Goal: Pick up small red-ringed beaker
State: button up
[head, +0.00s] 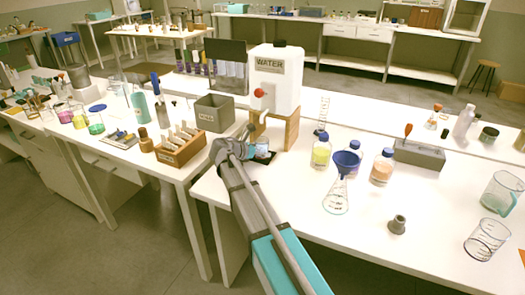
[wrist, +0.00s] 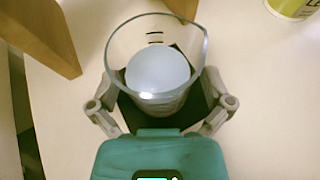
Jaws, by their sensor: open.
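My gripper (wrist: 162,106) is open in the wrist view, with one finger on each side of a clear glass beaker (wrist: 157,38). The beaker has dark marks on its wall and a pale whitish round patch inside. I cannot tell whether the fingers touch it. In the head view my gripper (head: 246,148) is low at the table beside the water dispenser, and the beaker (head: 262,151) stands on a dark pad below the tap, partly hidden by my gripper. No red ring shows clearly on any beaker.
The white water dispenser (head: 276,80) stands on a wooden stand (head: 292,128) close to my gripper. A grey bin (head: 214,112) and wooden rack (head: 180,148) are left. Blue-capped bottles, a flask (head: 337,198) and a large beaker (head: 486,240) stand right.

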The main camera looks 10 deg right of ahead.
jog(key=c, duration=1.2)
jog(key=shift+r, duration=0.15)
notch_tip(320, 180, up, 2)
jog(key=shift+p, duration=1.2)
jog(key=s+a+r+p, duration=0.2)
jog(key=a+r+p, duration=0.1)
jog(key=s+a+r+p, duration=0.3)
jog(key=a+r+p, duration=0.1)
jog(key=s+a+r+p, duration=0.3)
jog(key=a, duration=0.1)
jog(key=shift+s+r+p, duration=0.25)
jog(key=shift+r+p, duration=0.1)
jog(key=shift+a, duration=0.15)
